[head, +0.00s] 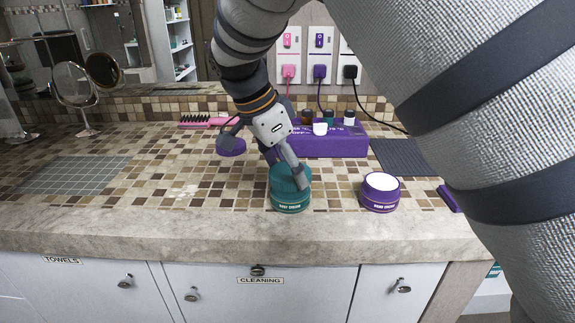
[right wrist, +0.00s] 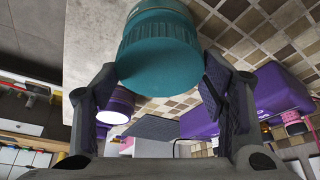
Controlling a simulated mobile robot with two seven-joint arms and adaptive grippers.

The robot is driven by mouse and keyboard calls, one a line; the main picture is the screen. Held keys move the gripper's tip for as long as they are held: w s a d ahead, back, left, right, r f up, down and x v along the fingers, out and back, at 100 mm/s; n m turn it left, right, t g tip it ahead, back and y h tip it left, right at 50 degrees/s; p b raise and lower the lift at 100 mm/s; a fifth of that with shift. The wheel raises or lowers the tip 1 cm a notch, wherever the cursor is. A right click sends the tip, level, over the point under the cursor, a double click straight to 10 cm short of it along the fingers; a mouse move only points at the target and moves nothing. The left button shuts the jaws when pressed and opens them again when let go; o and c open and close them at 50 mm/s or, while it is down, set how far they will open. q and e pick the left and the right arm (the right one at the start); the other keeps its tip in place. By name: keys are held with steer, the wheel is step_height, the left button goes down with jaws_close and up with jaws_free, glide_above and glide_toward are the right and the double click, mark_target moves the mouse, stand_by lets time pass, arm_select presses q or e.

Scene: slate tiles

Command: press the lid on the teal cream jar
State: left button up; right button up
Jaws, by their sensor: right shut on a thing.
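The teal cream jar (head: 290,203) stands upright near the counter's front edge in the head view. Its teal lid (head: 283,174) is at the jar's top; the lid's flat face and ridged rim fill the upper middle of the right wrist view (right wrist: 160,65). My right gripper (head: 287,168) is shut on the lid from above, one finger on each side, also seen in the right wrist view (right wrist: 160,88). The lid looks roughly level on the jar, but I cannot tell whether it is fully seated. My left gripper is not in view.
An open purple jar (head: 380,193) with white cream stands to the right. A purple box (head: 340,142) with small bottles stands behind. A grey mat (head: 75,176) lies left, a dark mat (head: 403,157) right.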

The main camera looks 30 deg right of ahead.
steer(key=o, duration=1)
steer(key=shift+c, duration=0.2)
steer(key=shift+o, duration=1.3)
steer(key=shift+r, duration=3.45)
